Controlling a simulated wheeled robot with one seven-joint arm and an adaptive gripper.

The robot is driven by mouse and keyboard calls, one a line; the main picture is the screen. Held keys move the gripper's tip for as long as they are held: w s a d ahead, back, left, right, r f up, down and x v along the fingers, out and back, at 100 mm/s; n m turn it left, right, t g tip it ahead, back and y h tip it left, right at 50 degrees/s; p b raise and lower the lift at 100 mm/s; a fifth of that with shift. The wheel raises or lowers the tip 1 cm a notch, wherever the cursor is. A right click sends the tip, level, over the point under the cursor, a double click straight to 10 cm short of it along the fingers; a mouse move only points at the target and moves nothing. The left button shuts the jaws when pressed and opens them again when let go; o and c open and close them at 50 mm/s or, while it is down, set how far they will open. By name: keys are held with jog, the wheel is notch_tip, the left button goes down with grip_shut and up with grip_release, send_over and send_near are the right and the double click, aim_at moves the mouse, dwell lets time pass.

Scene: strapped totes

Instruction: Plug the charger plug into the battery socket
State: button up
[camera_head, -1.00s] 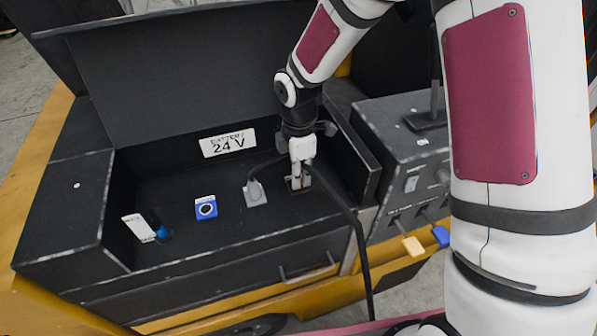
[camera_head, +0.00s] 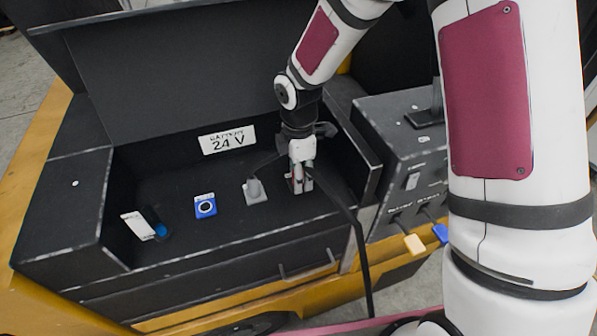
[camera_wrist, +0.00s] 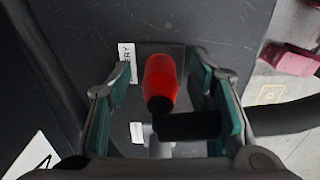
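A red plug body (camera_wrist: 160,80) with a black cable shows between my fingers in the wrist view. In the head view the cable (camera_head: 345,205) runs from beneath my gripper down over the front edge of the tray. My gripper (camera_head: 300,172) points down into the black battery tray (camera_head: 150,262). In the wrist view its fingers (camera_wrist: 163,90) stand apart on both sides of the red body, with a visible gap on the left. A grey fitting (camera_head: 306,186) lies directly under my gripper, mostly hidden. Whether the plug is seated in it cannot be told.
A grey connector block (camera_head: 256,192) stands just left of my gripper. A blue block with a round face (camera_head: 205,206) and a white-and-blue item (camera_head: 140,226) lie further left. The raised lid (camera_head: 180,80) and a "24 V" label (camera_head: 227,140) are behind. A control box (camera_head: 405,165) stands right.

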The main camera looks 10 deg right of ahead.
notch_tip(320, 180, up, 12)
dwell(0.7)
dwell(0.4)
jog(key=s+d+r+m+t, duration=0.3)
jog(key=s+d+r+m, duration=0.7)
jog(key=r, duration=0.3)
jog(key=s+d+r+m+t+b, duration=0.1)
jog(key=s+d+r+m+t, duration=0.1)
jog(key=s+m, duration=0.8)
jog(key=shift+s+r+t, duration=0.25)
jog(key=shift+r+t, duration=0.05)
